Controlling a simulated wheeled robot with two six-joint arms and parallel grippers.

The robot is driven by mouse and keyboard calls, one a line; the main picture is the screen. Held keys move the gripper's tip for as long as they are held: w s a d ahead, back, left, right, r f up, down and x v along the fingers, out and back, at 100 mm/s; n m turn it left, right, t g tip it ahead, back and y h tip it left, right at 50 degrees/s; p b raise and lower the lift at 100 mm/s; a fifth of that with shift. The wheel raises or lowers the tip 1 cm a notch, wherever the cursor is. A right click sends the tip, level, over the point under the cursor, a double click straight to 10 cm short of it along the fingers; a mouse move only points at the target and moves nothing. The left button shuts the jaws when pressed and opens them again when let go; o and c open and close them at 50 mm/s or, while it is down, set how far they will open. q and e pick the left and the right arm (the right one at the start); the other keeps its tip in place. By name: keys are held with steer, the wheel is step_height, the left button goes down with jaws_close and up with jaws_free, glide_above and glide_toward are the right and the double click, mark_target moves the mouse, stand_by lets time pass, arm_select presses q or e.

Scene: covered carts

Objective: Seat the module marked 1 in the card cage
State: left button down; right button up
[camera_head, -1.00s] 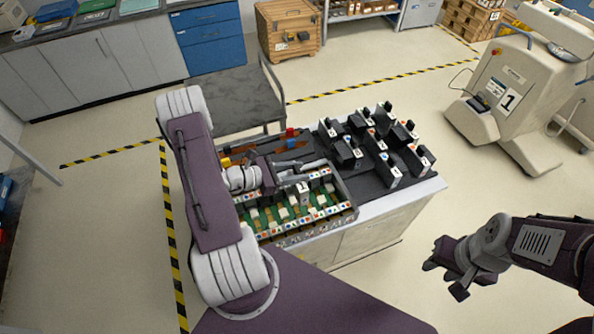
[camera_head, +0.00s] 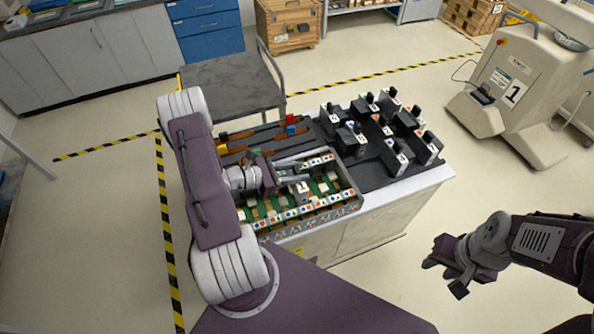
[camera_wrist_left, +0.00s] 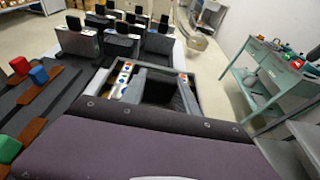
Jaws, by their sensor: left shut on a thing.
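The card cage (camera_head: 352,203) lies on the near side of the cart top, with green boards and rows of coloured dots inside. My left gripper (camera_head: 300,168) reaches over the cage from the left, fingers pointing right. It is shut on a module (camera_head: 303,187) with a white face and a small dark mark that I cannot read surely. The module is at the cage; its lower part is hidden, so I cannot tell how deep it sits. The left wrist view shows the cage edge with coloured dots (camera_wrist_left: 122,78). My right gripper (camera_head: 446,277) is open and empty, off the cart's right side.
Several black modules with white faces (camera_head: 396,157) stand on a dark mat at the cart's right. Brown strips with red, blue and green knobs (camera_head: 291,121) lie behind the cage. A grey side table (camera_head: 235,85) stands behind.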

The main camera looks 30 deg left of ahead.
arm_select(q)
steer(key=shift+f+b, duration=1.35)
steer(key=shift+f, duration=0.65)
steer(key=c, duration=0.8)
jaws_free()
steer(key=shift+c, duration=0.2)
steer(key=b+v, duration=0.1)
steer(key=v, duration=0.8)
steer(key=shift+b, duration=0.35)
